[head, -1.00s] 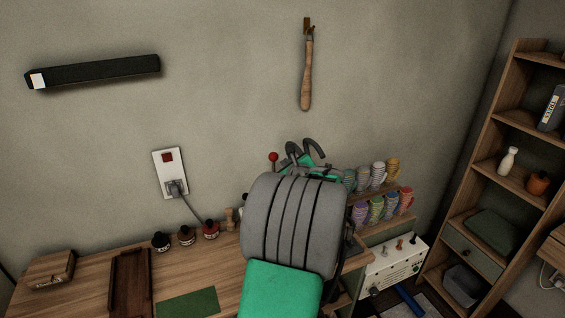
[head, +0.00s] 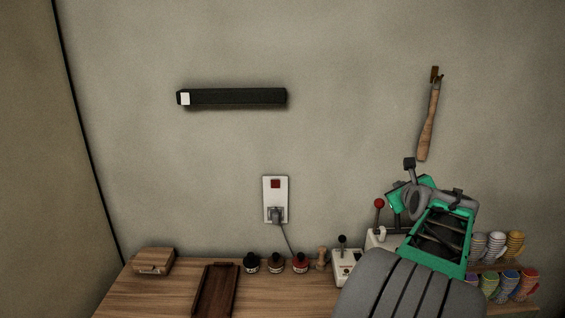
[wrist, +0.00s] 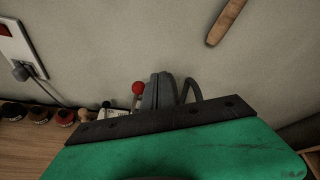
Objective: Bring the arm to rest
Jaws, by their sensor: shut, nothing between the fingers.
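My arm rises from the bottom right of the head view. Its grey and green links fold in front of the wall above the bench (head: 180,297). My gripper (wrist: 160,90) shows in the wrist view as grey fingers shut together, with nothing between them, past the dark edge of my green link. In the head view the fingers are hard to tell from the folded links. A red-knobbed lever (head: 379,203) stands just left of the arm; its red knob also shows beside the fingers in the wrist view (wrist: 138,88).
On the bench are a wooden box (head: 153,262), a dark tray (head: 215,290), small bottles (head: 275,263) and a lever box (head: 345,267). Striped spools (head: 497,246) stand at right. A socket (head: 275,200), black bar (head: 235,97) and wooden-handled tool (head: 428,120) are on the wall.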

